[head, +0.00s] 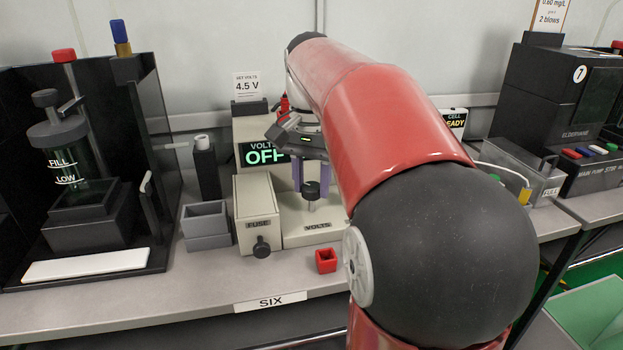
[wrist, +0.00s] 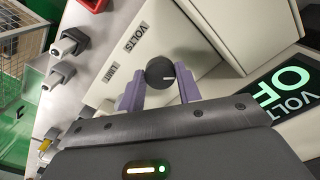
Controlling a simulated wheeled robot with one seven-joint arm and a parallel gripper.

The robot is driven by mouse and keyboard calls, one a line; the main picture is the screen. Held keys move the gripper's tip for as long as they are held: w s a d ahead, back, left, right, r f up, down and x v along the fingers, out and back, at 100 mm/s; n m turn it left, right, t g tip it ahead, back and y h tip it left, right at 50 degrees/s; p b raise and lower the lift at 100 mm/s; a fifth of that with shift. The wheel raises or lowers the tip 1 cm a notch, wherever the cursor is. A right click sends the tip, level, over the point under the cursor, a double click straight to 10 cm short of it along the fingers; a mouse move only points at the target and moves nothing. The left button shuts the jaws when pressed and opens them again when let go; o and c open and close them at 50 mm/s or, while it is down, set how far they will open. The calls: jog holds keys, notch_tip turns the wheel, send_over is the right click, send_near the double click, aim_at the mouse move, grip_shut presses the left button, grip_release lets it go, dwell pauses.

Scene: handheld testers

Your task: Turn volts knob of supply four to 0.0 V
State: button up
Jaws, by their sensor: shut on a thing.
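The power supply (head: 300,228) is a cream unit on the bench, with a sloping front marked VOLTS. Its dark round volts knob (head: 312,190) shows a white pointer line in the wrist view (wrist: 160,72). My gripper (head: 311,184) is shut on the knob, one purple finger on each side, as the wrist view also shows (wrist: 159,90). The green display (head: 262,153) reads VOLTS OFF. A card (head: 247,86) above it reads SET VOLTS 4.5 V. The bench edge label (head: 270,302) reads SIX; no number four is visible. My arm hides the supply's right side.
A cream FUSE box (head: 257,205) with a dark knob stands just left of the sloping front. A small red open box (head: 326,261) sits in front. Grey bins (head: 206,226) are farther left. Grey connectors (wrist: 70,42) show in the wrist view.

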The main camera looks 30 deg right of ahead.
jog(key=n, duration=1.3)
jog(key=shift+n, duration=0.3)
jog(key=n, duration=1.3)
jog(key=shift+n, duration=0.3)
jog(key=o, duration=1)
jog(key=shift+d, duration=0.1)
